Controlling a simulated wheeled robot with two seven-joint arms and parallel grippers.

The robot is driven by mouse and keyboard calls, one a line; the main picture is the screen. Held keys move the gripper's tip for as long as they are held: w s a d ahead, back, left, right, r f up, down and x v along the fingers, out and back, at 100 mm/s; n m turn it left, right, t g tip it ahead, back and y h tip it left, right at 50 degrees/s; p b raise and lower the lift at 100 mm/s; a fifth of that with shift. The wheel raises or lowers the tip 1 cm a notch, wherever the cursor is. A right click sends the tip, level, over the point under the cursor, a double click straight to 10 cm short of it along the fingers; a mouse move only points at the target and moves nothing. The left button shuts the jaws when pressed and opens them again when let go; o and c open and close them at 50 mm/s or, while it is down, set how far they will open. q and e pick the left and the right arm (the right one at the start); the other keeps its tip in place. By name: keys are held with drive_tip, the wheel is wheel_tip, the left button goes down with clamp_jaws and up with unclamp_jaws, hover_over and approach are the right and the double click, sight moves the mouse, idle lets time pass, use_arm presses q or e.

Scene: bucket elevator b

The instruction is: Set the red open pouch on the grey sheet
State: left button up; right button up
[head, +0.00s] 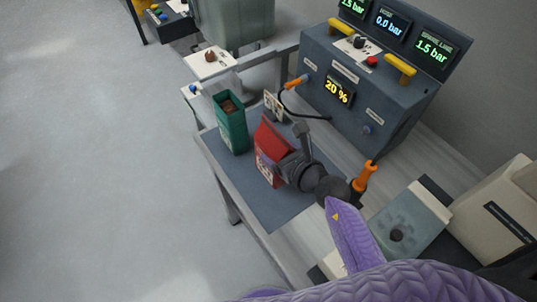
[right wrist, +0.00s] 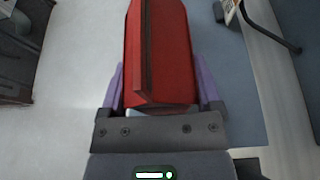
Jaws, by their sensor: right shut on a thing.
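The red pouch (head: 268,153) is upright at the grey sheet (head: 268,207) on the bench in the head view. My right gripper (head: 287,160) is shut on the red pouch from its right side. In the right wrist view the pouch (right wrist: 160,55) stands between the two purple fingers of the gripper (right wrist: 160,92). The sheet also shows in the right wrist view (right wrist: 222,90). I cannot tell whether the pouch's base touches the sheet. My left gripper is not in view.
A green open pouch (head: 232,127) with brown contents stands on the sheet, left of the red one. A grey control box (head: 345,100) with displays is behind. Bare sheet lies in front.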

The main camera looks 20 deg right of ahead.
wheel_tip(320, 180, down, 7)
drive_tip(key=b, duration=0.4)
drive_tip(key=shift+s, duration=0.1)
drive_tip(key=shift+r, duration=0.25)
drive_tip(key=shift+f, duration=0.15)
drive_tip(key=o, duration=0.7)
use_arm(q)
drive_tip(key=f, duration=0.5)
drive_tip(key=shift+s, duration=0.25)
use_arm(e)
drive_tip(key=shift+r+p, duration=0.3)
drive_tip(key=shift+p, duration=0.05)
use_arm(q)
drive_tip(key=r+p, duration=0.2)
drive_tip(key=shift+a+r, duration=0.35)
use_arm(e)
drive_tip(key=v, duration=1.2)
drive_tip(key=shift+f, duration=0.15)
